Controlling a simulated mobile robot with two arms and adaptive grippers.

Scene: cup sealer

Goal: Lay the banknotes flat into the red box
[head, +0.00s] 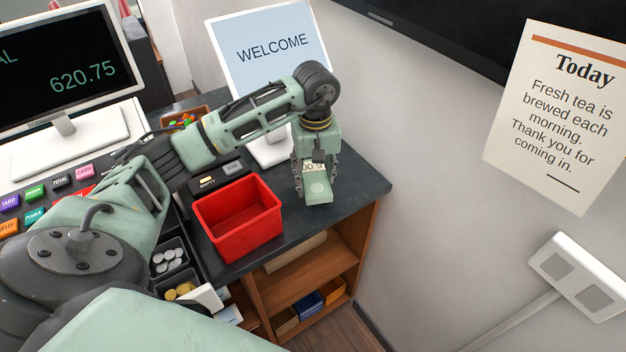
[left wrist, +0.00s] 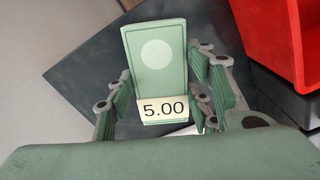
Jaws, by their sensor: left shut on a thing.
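The banknotes (head: 317,186) are a pale green stack with a cream band, at the right end of the dark counter. In the left wrist view the banknotes (left wrist: 156,60) show a pale circle and a band reading 5.00. My left gripper (head: 315,180) points down and is shut on the banknotes, to the right of the red box. In the left wrist view the fingers of my left gripper (left wrist: 165,105) sit on both sides of the stack. The red box (head: 262,237) is open-topped and looks empty; part of it shows in the left wrist view (left wrist: 285,35). My right gripper is not in view.
A WELCOME sign (head: 270,45) stands behind my left arm. A cash drawer with coins (head: 168,260) lies open left of the box. A register screen (head: 55,60) is at the left. The counter's right edge (head: 370,195) is close to the gripper.

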